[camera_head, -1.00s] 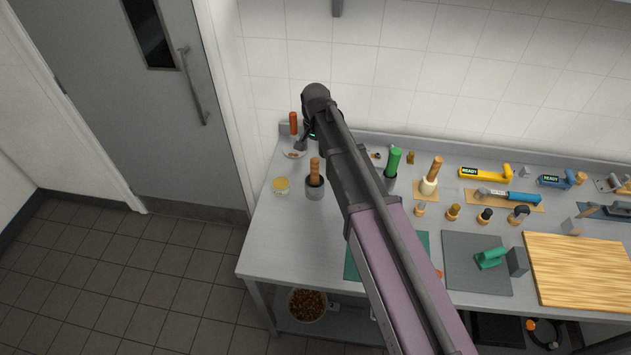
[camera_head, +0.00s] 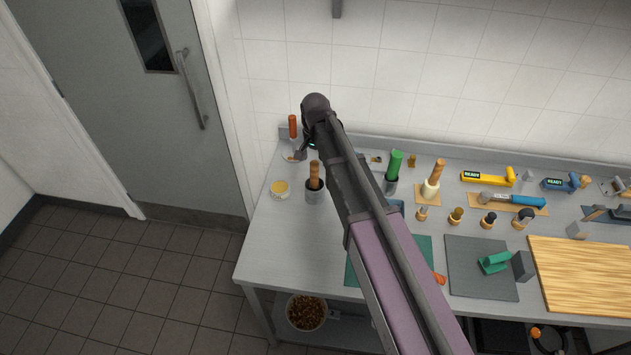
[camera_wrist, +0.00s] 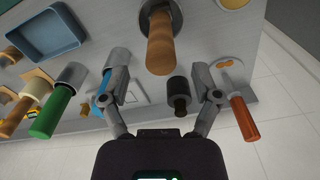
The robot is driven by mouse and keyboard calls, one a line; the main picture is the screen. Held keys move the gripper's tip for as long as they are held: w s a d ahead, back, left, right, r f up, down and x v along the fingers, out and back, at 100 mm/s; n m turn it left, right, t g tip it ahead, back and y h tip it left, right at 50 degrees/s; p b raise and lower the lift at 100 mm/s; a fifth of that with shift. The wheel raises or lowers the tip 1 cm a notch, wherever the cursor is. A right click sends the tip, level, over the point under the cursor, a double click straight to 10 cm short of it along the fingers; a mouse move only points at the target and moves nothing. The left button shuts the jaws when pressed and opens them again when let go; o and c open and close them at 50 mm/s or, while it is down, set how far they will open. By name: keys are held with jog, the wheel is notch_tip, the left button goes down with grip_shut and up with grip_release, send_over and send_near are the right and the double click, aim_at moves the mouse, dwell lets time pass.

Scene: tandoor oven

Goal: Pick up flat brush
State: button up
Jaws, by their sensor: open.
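I cannot tell for certain which handled tool is the flat brush. In the wrist view my gripper (camera_wrist: 162,90) is open and empty, its fingers spread above the counter. A small dark-handled item (camera_wrist: 180,97) shows between the fingers, nearer the right one. A thick wooden handle (camera_wrist: 160,45) stands in a grey cup (camera_head: 314,194) beyond the fingers. A blue item (camera_wrist: 103,97) is partly hidden by the left finger. In the head view my arm hides most of the gripper.
A green handle (camera_head: 394,162) and a wooden handle in a pale cup (camera_head: 431,187) stand to the right. The tiled wall (camera_head: 420,75) rises close behind.

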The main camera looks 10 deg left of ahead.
aim_at(315, 170)
jog(key=shift+s+f+b, duration=0.1)
jog(key=shift+f+b, duration=2.2)
jog(key=shift+f, duration=0.2)
grip_shut()
